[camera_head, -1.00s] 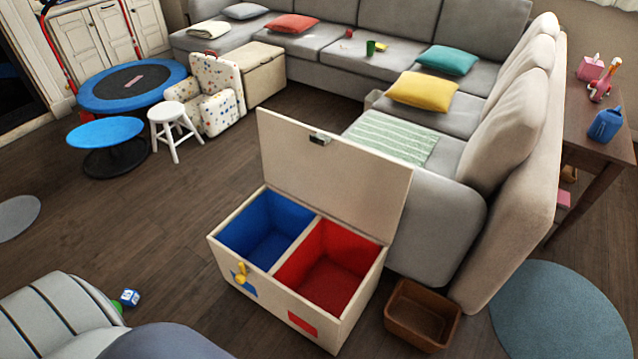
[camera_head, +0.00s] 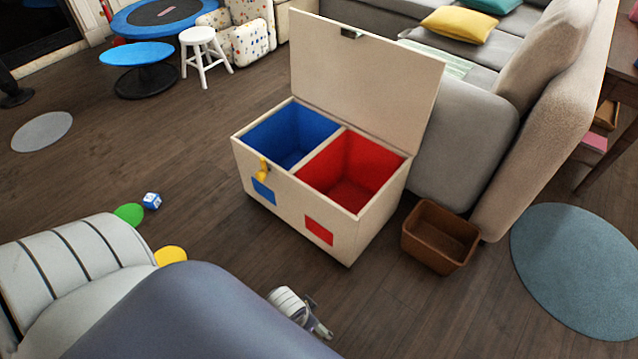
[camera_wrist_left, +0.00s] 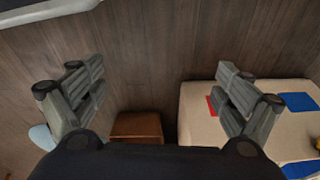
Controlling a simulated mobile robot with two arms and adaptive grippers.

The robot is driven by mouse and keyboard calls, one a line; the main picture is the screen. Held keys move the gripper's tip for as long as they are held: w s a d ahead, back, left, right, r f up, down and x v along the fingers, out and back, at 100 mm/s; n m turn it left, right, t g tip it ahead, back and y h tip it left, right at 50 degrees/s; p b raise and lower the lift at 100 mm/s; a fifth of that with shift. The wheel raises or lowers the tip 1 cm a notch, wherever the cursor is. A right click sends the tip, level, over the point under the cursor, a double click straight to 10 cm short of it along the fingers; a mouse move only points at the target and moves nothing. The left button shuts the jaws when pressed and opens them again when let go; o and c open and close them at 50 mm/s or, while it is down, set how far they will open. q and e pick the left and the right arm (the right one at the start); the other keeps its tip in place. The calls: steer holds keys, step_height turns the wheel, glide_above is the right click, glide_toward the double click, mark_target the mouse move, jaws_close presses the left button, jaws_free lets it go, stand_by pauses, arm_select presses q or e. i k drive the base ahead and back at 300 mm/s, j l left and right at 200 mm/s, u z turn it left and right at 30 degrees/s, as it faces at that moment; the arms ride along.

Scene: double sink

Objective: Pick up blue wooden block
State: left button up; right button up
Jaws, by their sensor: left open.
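A small blue block (camera_head: 152,201) with white markings lies on the wooden floor, left of the toy chest in the head view. It does not show in the left wrist view. My left gripper (camera_head: 318,326) is low in the head view, in front of the chest and well to the right of the block. My right gripper is not in view.
An open toy chest (camera_head: 270,205) has blue and red compartments. A brown bin (camera_head: 440,236) stands beside it. A green disc (camera_head: 129,214) lies close to the block, and a yellow disc (camera_head: 171,256) nearer. Floor left of the chest is mostly clear.

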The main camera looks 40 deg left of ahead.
mark_target(152, 201)
steer(key=u, duration=2.45)
